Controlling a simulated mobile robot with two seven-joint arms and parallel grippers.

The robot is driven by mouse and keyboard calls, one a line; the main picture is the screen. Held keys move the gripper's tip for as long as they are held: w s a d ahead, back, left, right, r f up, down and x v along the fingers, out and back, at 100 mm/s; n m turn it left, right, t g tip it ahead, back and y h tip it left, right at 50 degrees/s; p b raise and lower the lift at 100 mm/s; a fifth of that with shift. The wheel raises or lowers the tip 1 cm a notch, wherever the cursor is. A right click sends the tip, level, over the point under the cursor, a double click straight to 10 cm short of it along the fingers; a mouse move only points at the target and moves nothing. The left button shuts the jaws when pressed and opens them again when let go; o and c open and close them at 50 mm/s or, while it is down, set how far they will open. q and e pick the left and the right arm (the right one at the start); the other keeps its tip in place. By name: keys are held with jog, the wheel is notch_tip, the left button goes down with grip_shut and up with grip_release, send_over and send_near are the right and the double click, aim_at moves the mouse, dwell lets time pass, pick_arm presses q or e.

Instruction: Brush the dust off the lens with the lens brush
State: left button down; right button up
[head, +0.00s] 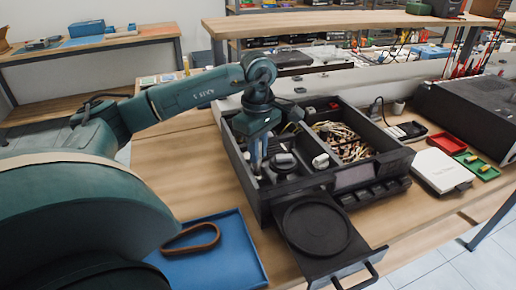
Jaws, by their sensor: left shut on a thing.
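An opened black hi-fi player (248,190) stands on the wooden bench with its lid off and its disc tray (318,228) slid out at the front. My left gripper (258,163) points down into the player's left compartment. It is shut on a slim thing, apparently the lens brush, mostly hidden between the fingers. A dark round part (284,161) lies just right of the fingers. The lens and its dust are too small to make out, and I cannot tell whether the brush touches anything. My right gripper is not in view.
A blue tray (235,262) with a brown loop (191,238) lies front left. Tangled wires (342,140) fill the player's right compartment. A white box (442,171), red tray (447,143), green tray (477,164) and black unit (470,113) stand at right.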

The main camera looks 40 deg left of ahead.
pick_arm(q)
jog(key=shift+f, duration=0.15)
jog(key=shift+s+d, duration=0.45)
jog(key=shift+d, duration=0.4)
dwell(0.6)
jog(key=shift+r, duration=0.25)
jog(key=shift+w+a, duration=0.1)
dwell(0.5)
jog(key=shift+f, duration=0.2)
dwell(1.0)
jog(key=shift+w+a, duration=0.4)
jog(key=shift+a, duration=0.45)
jog(key=shift+d+r, duration=0.1)
jog(key=shift+r, duration=0.1)
dwell(0.9)
jog(key=shift+f, duration=0.25)
dwell(1.0)
jog(key=shift+s+d, duration=0.5)
jog(key=shift+d, duration=0.35)
